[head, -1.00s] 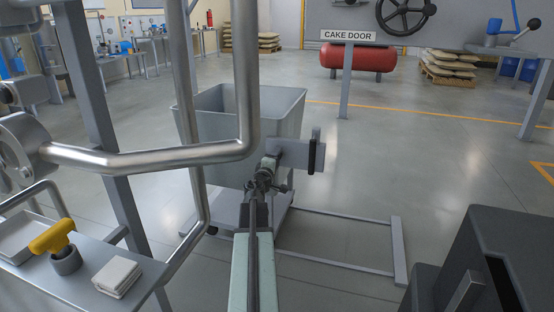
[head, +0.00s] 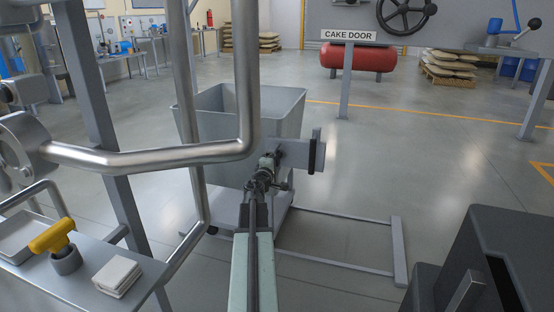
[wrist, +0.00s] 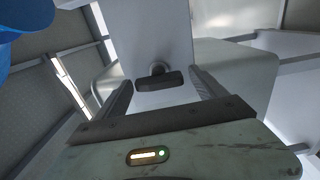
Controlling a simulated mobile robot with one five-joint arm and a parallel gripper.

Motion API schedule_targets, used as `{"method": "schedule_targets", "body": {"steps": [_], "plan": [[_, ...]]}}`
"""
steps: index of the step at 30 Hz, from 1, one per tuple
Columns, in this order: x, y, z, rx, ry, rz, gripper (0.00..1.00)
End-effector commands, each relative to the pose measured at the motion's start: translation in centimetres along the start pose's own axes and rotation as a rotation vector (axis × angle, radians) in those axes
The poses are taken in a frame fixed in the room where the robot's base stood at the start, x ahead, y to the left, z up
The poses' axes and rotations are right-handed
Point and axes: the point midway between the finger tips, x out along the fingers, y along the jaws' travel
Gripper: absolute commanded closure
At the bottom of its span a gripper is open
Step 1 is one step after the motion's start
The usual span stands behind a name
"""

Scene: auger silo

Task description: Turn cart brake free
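The cart is a grey open bin (head: 215,130) on a low wheeled frame in the head view. A grey plate (head: 295,153) with a black upright grip at its right end is by the bin's near right side. In the wrist view, a short dark bar handle (wrist: 160,80) on a round pivot stands out from a pale grey plate (wrist: 150,30). My gripper (wrist: 163,88) is open, with one finger on each side of the bar. I cannot tell whether the fingers touch it. In the head view, my gripper (head: 265,170) is in front of the bin, and my arm hides part of it.
A bent steel rail (head: 150,155) crosses the near left. A shelf (head: 135,290) holds a yellow-handled valve (head: 52,238). A low floor frame (head: 398,250) lies to the right, with a dark box (head: 490,265) nearer. The floor behind is mostly clear.

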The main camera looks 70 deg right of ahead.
Motion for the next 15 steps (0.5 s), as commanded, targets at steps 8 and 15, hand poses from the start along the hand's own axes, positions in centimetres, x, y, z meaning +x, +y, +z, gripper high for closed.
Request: {"method": "schedule_targets", "body": {"steps": [8,15], "plan": [[0.0,0.0,0.1,0.001,-0.003,0.0,0.2],[-2.8,0.0,0.2,0.001,-0.003,0.0,0.2]]}}
